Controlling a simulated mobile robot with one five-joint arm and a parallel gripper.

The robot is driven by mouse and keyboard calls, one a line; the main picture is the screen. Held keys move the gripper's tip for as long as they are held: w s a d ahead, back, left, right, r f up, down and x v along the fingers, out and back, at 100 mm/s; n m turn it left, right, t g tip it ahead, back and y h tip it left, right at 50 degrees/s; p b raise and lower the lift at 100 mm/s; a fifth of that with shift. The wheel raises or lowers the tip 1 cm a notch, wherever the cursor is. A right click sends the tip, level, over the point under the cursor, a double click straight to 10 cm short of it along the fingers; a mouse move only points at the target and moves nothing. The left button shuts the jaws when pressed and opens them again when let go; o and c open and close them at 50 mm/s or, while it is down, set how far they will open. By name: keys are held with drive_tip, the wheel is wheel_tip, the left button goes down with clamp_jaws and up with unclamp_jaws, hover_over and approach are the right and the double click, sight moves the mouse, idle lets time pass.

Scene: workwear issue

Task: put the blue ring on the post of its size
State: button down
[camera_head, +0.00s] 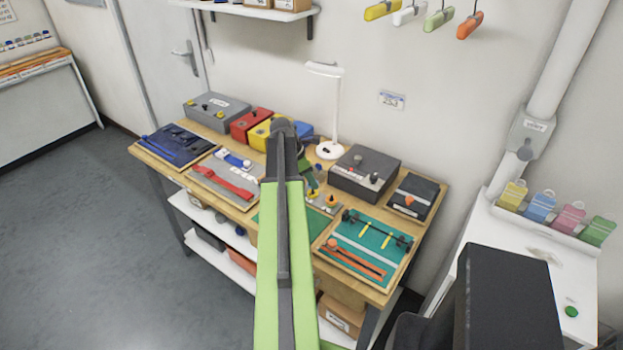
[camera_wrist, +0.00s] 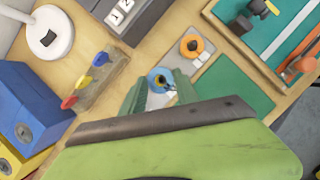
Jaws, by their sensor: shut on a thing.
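The blue ring (camera_wrist: 160,80) is between the tips of my gripper (camera_wrist: 160,90) in the wrist view, and the jaws are shut on it. Something dark and yellowish shows at the ring's middle; I cannot tell whether the ring is around a post or above one. A grey post board (camera_wrist: 204,62) lies just beyond, with an orange ring (camera_wrist: 191,46) around a dark post. In the head view my forearm hides most of this spot, and orange pieces on the board (camera_head: 330,199) show just right of my gripper (camera_head: 308,176).
A green mat (camera_wrist: 234,78) lies beside the board. A teal tray (camera_head: 365,245) with a dark bar is at the right. A white lamp (camera_head: 331,150) and a dark grey box (camera_head: 365,172) stand behind. Blue, yellow and red boxes (camera_head: 250,124) stand to the left.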

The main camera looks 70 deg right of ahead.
drive_tip(key=shift+f+b, duration=0.7)
idle(0.3)
drive_tip(key=c, duration=0.8)
unclamp_jaws()
drive_tip(key=shift+c, duration=0.2)
drive_tip(key=shift+o, duration=0.4)
drive_tip(key=o, duration=0.3)
wheel_tip(320, 180, up, 7)
drive_tip(key=p, duration=0.7)
